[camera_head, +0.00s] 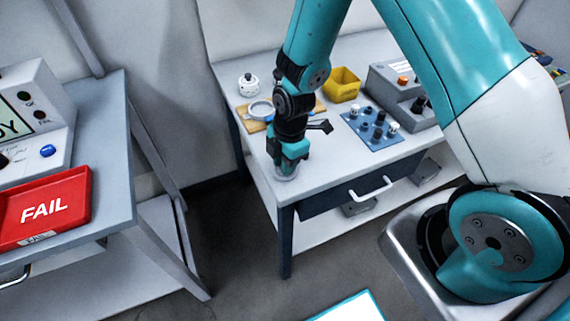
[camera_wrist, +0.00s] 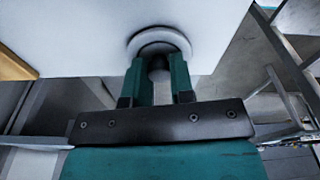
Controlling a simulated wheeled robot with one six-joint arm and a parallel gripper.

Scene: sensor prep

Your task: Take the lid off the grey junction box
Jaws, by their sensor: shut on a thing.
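My gripper (camera_head: 287,166) points down at the front left corner of the white table. A pale grey round thing (camera_head: 285,174) sits right under it, mostly hidden by the fingers. In the wrist view, my gripper (camera_wrist: 159,64) has its two teal fingers on either side of a small dark knob (camera_wrist: 159,72). The knob is in front of a pale round disc with a grey rim (camera_wrist: 160,36), which looks like a lid. I cannot tell whether the disc rests on a box or on the table.
On the table (camera_head: 256,150) are a white round part (camera_head: 248,85), a wooden board with a ring (camera_head: 260,109), a yellow bin (camera_head: 342,84), a blue knob tray (camera_head: 372,129) and a grey control box (camera_head: 397,88). A red FAIL tray (camera_head: 72,188) is on the left bench.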

